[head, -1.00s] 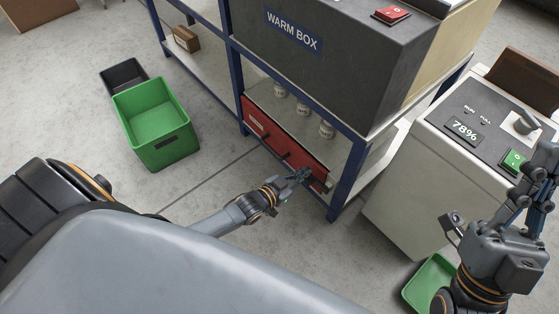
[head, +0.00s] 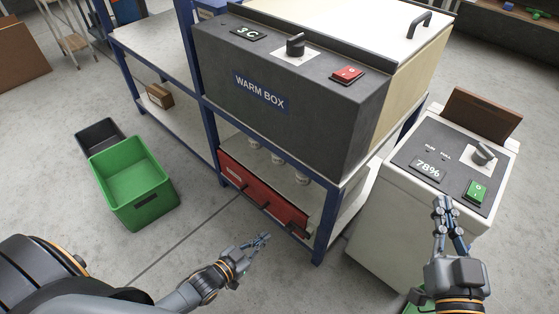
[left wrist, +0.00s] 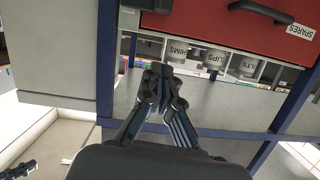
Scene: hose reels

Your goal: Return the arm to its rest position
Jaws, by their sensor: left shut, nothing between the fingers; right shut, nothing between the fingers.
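My left gripper (head: 263,240) is shut and empty, held in front of and below the red drawer (head: 290,208) of the blue-framed shelf, apart from it. In the left wrist view the same gripper (left wrist: 162,78) shows its fingers together with nothing between them. The red drawer with its dark handle and SPARES label (left wrist: 299,32) lies at the top of that view. My right gripper (head: 446,205) is shut and empty, with its fingers pointing up in front of the white control cabinet (head: 385,225).
The grey warm box (head: 290,125) stands on the shelf above several labelled jars. A green bin (head: 150,208) and a dark bin (head: 90,152) stand on the floor at the left. Floor between the green bin and the shelf is clear.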

